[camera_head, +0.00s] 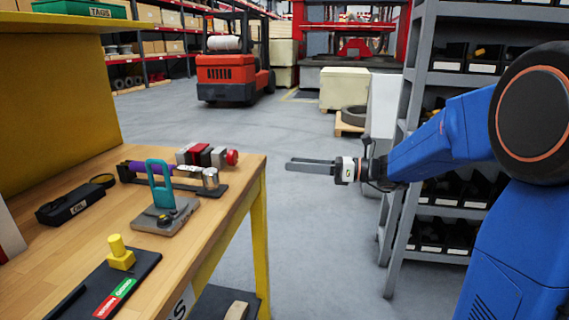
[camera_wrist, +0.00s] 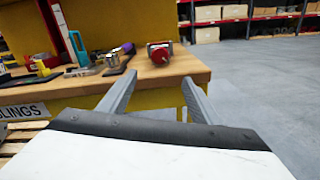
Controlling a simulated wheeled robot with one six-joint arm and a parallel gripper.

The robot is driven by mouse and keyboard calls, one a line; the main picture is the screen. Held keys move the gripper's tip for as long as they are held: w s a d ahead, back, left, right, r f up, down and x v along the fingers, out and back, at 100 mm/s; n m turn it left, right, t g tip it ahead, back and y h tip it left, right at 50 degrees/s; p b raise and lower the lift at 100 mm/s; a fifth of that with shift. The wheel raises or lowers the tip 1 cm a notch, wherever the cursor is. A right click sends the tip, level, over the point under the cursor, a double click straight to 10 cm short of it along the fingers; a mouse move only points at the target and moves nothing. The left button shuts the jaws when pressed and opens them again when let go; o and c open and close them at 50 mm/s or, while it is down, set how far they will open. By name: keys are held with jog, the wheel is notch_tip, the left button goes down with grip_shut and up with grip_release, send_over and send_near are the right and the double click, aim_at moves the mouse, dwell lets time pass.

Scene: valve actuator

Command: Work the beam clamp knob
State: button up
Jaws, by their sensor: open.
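Several fixtures stand on the wooden workbench (camera_head: 215,217); none is labelled as the beam clamp, so I cannot tell for sure which it is. A red round knob (camera_head: 232,157) sits on the right end of a grey and red block unit (camera_head: 203,155) near the bench's far right corner. The knob faces me in the wrist view (camera_wrist: 160,54). A teal handle (camera_head: 161,183) stands on a grey base with a small dark knob (camera_head: 164,219). My gripper (camera_head: 289,163) is open and empty, right of the red knob and clear of the bench. In the wrist view, its fingers (camera_wrist: 158,78) point toward the bench edge.
A purple-and-black bar unit with a silver cylinder (camera_head: 210,178) lies beside the block unit. A yellow knob (camera_head: 120,252) stands on a black plate in front. A grey shelf rack (camera_head: 430,110) stands close to my arm. Open floor (camera_head: 310,230) lies between bench and rack.

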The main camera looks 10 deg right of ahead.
jog(key=n, duration=0.4)
send_near(236, 158)
jog(key=x, duration=0.8)
jog(key=shift+w+a, duration=0.15)
jog(key=shift+a, duration=0.1)
jog(key=c, duration=1)
